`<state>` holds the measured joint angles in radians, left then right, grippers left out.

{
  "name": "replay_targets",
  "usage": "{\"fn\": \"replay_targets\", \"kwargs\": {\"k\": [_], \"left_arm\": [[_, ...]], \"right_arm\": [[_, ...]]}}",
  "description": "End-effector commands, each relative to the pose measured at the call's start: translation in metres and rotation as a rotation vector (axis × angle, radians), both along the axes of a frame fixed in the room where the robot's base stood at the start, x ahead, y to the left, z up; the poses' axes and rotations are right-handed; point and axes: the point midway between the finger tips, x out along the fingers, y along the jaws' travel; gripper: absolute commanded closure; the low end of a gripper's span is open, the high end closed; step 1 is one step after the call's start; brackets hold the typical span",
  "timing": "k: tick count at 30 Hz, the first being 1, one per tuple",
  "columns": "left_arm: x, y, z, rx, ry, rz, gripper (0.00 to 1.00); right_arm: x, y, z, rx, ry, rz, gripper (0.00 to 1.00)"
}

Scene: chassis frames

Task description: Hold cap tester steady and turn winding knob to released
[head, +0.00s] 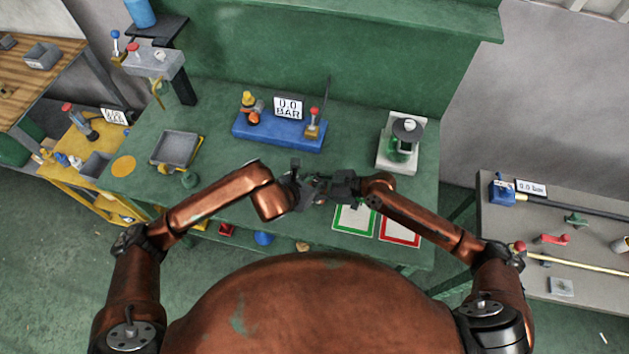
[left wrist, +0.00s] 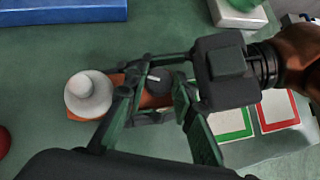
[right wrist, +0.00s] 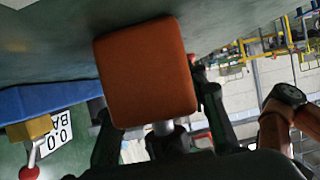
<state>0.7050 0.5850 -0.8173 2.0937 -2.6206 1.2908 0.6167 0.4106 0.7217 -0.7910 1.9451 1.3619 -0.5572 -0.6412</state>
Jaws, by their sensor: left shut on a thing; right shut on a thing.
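The cap tester has an orange block body (left wrist: 150,101) with a pale grey round cap (left wrist: 88,95) at its left end. My left gripper (left wrist: 155,90) is shut on the body and holds it above the bench. My right gripper (head: 338,188) comes in from the right, its fingers shut on the winding knob (left wrist: 152,77), a dark part with a short white line. In the right wrist view the orange block (right wrist: 148,75) fills the middle, and a silver shaft (right wrist: 163,128) runs from it between my right fingers. The fingers largely hide the knob; I cannot read its setting.
On the green bench (head: 210,110) stand a blue gauge base (head: 275,133) with a "0.0 BAR" display (head: 288,107), a white stand (head: 397,160) and a grey tray (head: 176,147). Green-framed (head: 354,222) and red-framed (head: 400,229) pads lie at the front edge, right of the grippers.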

Motion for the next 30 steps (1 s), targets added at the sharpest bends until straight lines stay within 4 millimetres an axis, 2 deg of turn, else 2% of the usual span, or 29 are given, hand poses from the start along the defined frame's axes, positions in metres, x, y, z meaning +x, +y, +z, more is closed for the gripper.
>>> {"fn": "replay_targets", "kwargs": {"k": [15,30], "left_arm": [[-0.0034,-0.0068,-0.0004,0.004,0.004,0.409,1.00],[-0.0037,-0.0059,-0.0026,0.001,0.006,0.558,1.00]], "right_arm": [[0.0000,0.0004,0.0003,0.001,-0.001,0.000,0.95],[0.0002,0.0006,0.0006,0.002,-0.001,0.000,0.95]]}}
